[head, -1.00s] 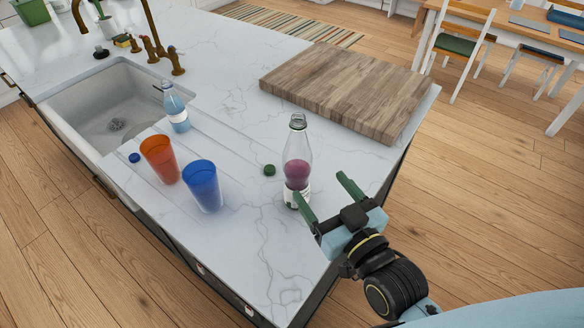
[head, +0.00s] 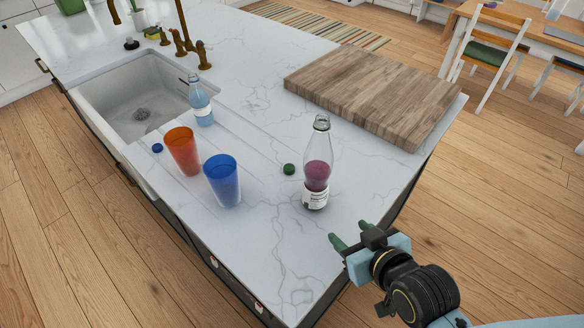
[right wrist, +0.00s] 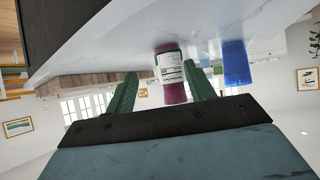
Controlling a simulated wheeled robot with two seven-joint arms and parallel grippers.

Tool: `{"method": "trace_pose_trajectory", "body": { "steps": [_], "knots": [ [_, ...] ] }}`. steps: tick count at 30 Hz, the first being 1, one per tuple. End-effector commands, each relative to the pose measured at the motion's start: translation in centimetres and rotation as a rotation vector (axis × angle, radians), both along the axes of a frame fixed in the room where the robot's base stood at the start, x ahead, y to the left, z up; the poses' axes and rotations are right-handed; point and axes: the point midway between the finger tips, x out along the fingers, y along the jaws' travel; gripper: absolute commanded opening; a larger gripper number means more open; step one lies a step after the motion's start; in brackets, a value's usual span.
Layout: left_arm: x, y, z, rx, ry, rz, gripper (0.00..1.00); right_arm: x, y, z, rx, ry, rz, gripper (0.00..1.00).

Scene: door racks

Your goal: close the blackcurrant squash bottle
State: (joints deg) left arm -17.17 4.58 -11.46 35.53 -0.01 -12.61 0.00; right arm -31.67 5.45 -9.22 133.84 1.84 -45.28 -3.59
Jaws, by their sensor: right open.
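The blackcurrant squash bottle (head: 317,172) stands upright on the white counter, clear with purple liquid and a white label. Its neck is open, with no cap on it. A small green cap (head: 289,169) lies on the counter just left of the bottle. My right gripper (head: 349,232) is open and empty, below and right of the bottle near the counter's edge, apart from it. In the right wrist view, which is upside down, the bottle (right wrist: 171,72) shows beyond and between the open green fingers (right wrist: 160,82). My left gripper is out of view.
A blue cup (head: 222,182) and an orange cup (head: 182,151) stand left of the bottle. A bottle with blue liquid (head: 200,103) stands by the sink (head: 140,95), and a blue cap (head: 157,148) lies nearby. A wooden board (head: 372,92) lies behind.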

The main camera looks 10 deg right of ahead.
Motion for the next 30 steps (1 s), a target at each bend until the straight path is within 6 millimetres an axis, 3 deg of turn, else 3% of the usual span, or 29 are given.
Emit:
{"method": "trace_pose_trajectory", "body": {
  "steps": [4, 14, 16, 23, 26, 30],
  "knots": [
    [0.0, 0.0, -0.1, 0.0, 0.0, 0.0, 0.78, -3.1, -1.4, -2.7, -0.052, 0.234, -0.017, 0.54],
    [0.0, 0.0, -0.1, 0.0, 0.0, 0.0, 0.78, -8.6, -3.7, -5.4, -0.129, 0.573, -0.06, 0.54],
    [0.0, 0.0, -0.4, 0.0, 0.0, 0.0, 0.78, -9.8, -4.2, -7.7, -0.148, 0.659, -0.072, 0.54],
    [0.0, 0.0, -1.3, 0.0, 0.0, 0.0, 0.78, -9.2, -4.0, -14.9, -0.151, 0.689, -0.066, 0.54],
    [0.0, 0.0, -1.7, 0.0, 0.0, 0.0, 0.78, -9.4, -4.0, -18.7, -0.154, 0.705, -0.063, 0.54],
    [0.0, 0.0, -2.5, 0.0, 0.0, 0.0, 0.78, -10.4, -4.0, -25.2, -0.159, 0.732, -0.058, 0.54]
  ]
}}
